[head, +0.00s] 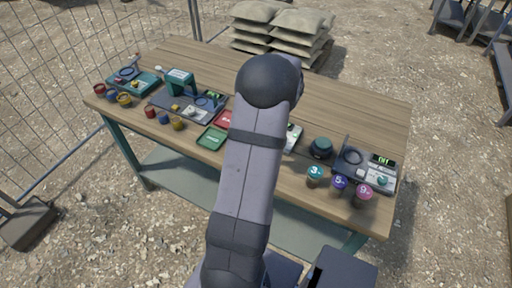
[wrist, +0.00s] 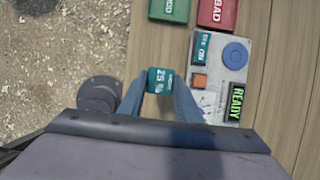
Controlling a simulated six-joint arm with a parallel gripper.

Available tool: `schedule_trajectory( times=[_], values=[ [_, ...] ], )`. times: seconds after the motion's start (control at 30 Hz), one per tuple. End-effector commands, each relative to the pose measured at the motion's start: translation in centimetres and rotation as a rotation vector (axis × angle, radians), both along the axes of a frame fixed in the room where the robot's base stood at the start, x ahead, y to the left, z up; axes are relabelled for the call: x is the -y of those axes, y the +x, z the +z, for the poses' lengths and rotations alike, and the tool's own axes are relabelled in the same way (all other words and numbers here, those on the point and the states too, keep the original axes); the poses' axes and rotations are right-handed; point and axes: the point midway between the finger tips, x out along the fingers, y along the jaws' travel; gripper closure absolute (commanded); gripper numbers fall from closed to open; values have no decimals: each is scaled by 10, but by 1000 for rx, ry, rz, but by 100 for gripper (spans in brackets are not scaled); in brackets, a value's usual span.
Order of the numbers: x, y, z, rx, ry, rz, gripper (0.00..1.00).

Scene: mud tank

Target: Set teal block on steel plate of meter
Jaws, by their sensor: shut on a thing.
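My gripper (wrist: 158,88) is shut on a teal block (wrist: 159,77) with white print that seems to read "25%". In the wrist view the block shows between the two blue-grey fingers, close to the table's edge. Beside it on the right is a light grey meter (wrist: 210,104) with a green READY display (wrist: 235,103), a blue disc (wrist: 235,55), an orange square and a teal label. I cannot tell for sure which part is its steel plate. In the head view my arm hides the gripper, the block and most of this meter (head: 294,137).
Green (wrist: 169,9) and red (wrist: 217,12) trays lie beyond the meter. In the head view, a dark jar (head: 321,147), numbered cups (head: 340,184) and a device with a display (head: 367,170) stand at right. Other devices and small pots fill the left. The table's back right is clear.

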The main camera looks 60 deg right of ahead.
Motion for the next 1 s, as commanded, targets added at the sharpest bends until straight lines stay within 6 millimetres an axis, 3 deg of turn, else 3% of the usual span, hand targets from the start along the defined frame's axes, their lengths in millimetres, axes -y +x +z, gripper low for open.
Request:
schedule_trajectory(
  times=[0.2, 0.47, 1.0],
  values=[
    [1, 0, 19, 1, -2, -1, 92],
    [11, 3, 24, 0, -1, -40, 92],
    [120, 53, 31, 0, -2, -554, 92]
  ],
)
